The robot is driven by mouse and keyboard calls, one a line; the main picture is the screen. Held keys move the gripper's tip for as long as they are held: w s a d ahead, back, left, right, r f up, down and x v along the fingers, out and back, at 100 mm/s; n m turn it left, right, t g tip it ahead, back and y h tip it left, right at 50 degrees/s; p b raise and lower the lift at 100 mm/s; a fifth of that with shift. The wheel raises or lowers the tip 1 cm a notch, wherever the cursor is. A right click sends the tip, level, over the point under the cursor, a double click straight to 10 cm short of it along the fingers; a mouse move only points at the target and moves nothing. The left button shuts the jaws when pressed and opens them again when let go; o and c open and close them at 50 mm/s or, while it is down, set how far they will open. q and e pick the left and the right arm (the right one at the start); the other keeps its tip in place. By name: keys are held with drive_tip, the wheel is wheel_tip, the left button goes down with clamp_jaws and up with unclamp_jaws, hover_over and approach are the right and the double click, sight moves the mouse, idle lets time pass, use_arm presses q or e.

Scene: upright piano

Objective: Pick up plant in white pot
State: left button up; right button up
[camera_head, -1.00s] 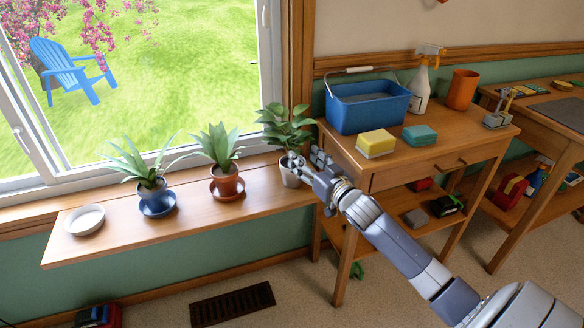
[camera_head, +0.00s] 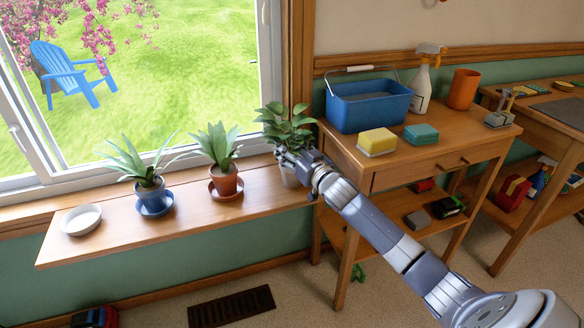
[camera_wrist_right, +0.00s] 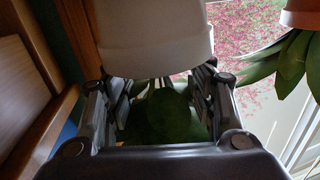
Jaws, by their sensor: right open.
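The plant in the white pot (camera_head: 284,126) stands at the right end of the wooden window shelf, its green leaves in front of the window. The open right gripper (camera_wrist_right: 158,92) has one finger on each side of the stems and leaves, near the pot's rim. I cannot tell whether the fingers touch the pot. My left gripper is not in view.
A plant in a terracotta pot (camera_head: 226,184) and one in a blue pot (camera_head: 152,198) stand left on the shelf (camera_head: 110,245), with a white dish (camera_head: 81,220). A wooden table (camera_head: 350,160) stands close on the right, holding a blue bucket (camera_head: 368,107).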

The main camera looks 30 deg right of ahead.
clamp_jaws()
drive_tip(key=shift+r, duration=0.1)
idle(0.4)
